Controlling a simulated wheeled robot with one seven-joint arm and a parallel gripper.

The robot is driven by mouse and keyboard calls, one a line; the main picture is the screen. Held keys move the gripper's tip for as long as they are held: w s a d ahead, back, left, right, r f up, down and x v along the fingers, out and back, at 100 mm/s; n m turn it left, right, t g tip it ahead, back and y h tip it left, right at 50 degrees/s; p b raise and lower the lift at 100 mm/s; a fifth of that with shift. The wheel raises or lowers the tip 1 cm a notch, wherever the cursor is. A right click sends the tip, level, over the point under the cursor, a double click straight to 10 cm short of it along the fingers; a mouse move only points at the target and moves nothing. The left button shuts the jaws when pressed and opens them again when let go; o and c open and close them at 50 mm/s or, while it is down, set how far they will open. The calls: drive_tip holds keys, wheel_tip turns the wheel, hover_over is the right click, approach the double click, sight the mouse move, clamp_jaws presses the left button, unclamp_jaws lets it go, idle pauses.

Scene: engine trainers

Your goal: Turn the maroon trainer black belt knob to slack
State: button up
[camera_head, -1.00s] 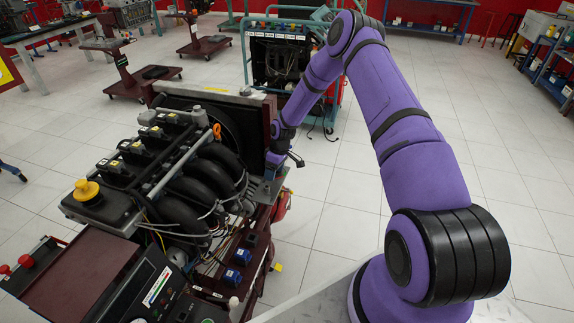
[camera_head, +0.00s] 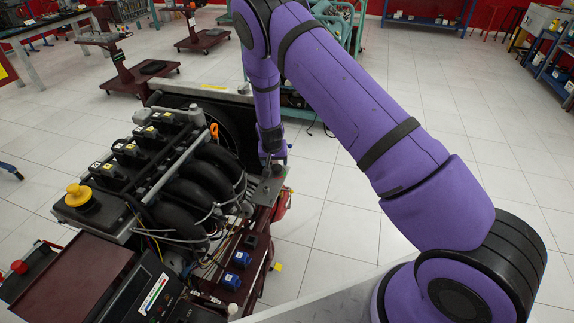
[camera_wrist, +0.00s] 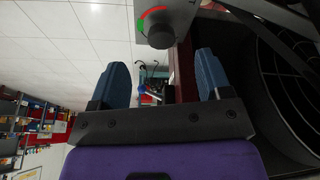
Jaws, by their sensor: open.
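The maroon trainer (camera_head: 80,270) with its engine fills the left of the head view. In the wrist view the black knob (camera_wrist: 160,33) sits on a grey plate (camera_wrist: 180,14) with a red and green arc beside it. My gripper (camera_wrist: 161,77) is open, with its two blue fingers apart and nothing between them. The knob lies ahead of the fingertips, roughly centred between them, with a gap left. In the head view my gripper is low at the trainer's right end, near a grey bracket (camera_head: 267,188); the arm partly covers that area and the knob cannot be made out.
The dark round fan shroud (camera_wrist: 285,85) is close to the right finger in the wrist view. Engine hoses (camera_head: 190,195) lie left of my arm. A green-framed trainer (camera_head: 350,25) stands behind. The tiled floor to the right is clear.

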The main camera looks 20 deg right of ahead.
sight(277, 167)
drive_tip(key=shift+m+t, duration=0.4)
drive_tip(key=shift+m, duration=0.4)
drive_tip(key=x, duration=0.3)
drive_tip(key=w+x, duration=0.1)
drive_tip(key=x, duration=0.2)
drive_tip(key=d+x, duration=0.1)
drive_tip(key=x, duration=0.2)
drive_tip(key=shift+w+r, duration=0.15)
drive_tip(key=shift+r, duration=0.15)
drive_tip(key=c, duration=0.9)
